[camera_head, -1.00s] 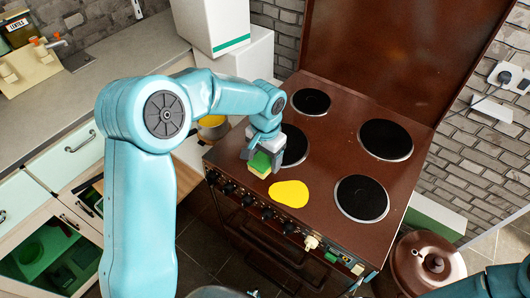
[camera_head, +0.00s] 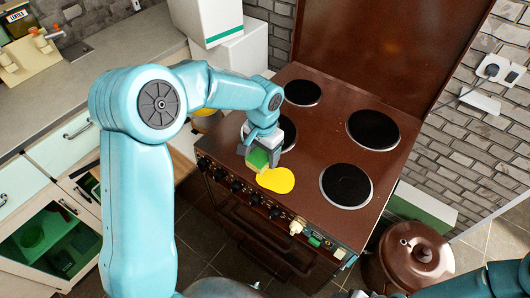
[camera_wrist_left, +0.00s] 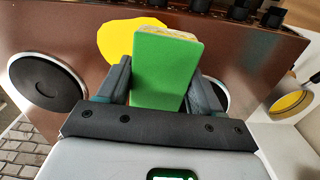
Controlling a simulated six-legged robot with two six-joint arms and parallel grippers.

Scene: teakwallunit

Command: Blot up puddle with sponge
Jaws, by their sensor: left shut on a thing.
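The yellow puddle (camera_head: 276,180) lies on the brown stove top near its front edge. It also shows in the left wrist view (camera_wrist_left: 122,38), partly hidden behind the sponge. The sponge (camera_head: 257,159) has a green face and a yellowish side. My left gripper (camera_head: 262,150) is shut on it. The sponge is at the left edge of the puddle in the head view, and I cannot tell whether it touches the surface. In the left wrist view the sponge (camera_wrist_left: 167,68) stands between the two fingers. Only part of my right arm shows at the lower right; its gripper is out of view.
The brown stove (camera_head: 314,133) has several dark round burners and a row of front knobs. A brown lidded pot (camera_head: 411,256) stands at its right. A grey counter (camera_head: 110,85) and white boxes (camera_head: 240,55) are at the left and back.

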